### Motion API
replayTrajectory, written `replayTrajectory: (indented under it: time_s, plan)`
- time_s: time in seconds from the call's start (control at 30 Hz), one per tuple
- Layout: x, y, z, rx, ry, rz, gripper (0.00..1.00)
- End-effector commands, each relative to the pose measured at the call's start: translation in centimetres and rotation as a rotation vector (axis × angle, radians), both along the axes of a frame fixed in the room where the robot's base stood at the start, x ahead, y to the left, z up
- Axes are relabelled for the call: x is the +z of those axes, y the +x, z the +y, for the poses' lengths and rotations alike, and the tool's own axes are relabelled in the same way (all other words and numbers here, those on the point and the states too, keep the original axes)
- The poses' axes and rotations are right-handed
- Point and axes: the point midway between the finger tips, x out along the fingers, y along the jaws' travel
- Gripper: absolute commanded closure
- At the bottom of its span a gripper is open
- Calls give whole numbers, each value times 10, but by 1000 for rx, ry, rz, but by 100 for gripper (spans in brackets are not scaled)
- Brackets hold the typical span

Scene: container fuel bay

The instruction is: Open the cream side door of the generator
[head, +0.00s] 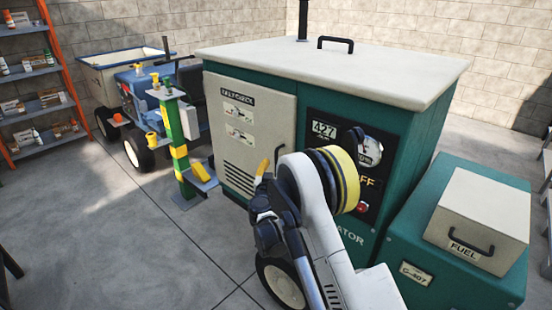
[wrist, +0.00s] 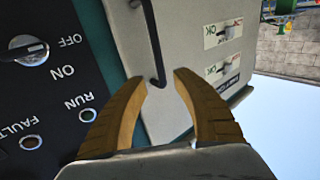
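The cream side door (head: 262,118) is on the left face of the green generator (head: 410,150) and looks shut, flush with its frame. In the wrist view the door (wrist: 182,45) fills the middle, turned on its side. Its thin black bar handle (wrist: 153,45) runs down to between my fingertips. My gripper (wrist: 160,77) is open, with its tan fingers on either side of the handle's near end and a visible gap to each. In the head view my gripper (head: 263,168) is in front of the door's right edge, and my wrist hides part of the panel.
A dark control panel (wrist: 40,85) with a switch and lamps lies beside the door. A green box with a cream fuel lid (head: 482,220) stands at right. A green and yellow post (head: 178,140) and a blue vehicle (head: 135,95) stand left. Floor in front is clear.

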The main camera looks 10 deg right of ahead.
Motion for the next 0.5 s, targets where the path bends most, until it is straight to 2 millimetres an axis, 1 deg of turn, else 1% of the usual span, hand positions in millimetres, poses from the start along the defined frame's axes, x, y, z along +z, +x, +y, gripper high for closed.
replayTrajectory:
  time_s: [0.03,0.2,0.33,0.5]
  plan:
    - [-3,10,-4,-1,0,0,66]
    - [-3,37,-14,-1,0,0,66]
    - [-1,48,-18,0,0,1,66]
    - [0,52,-19,0,0,1,66]
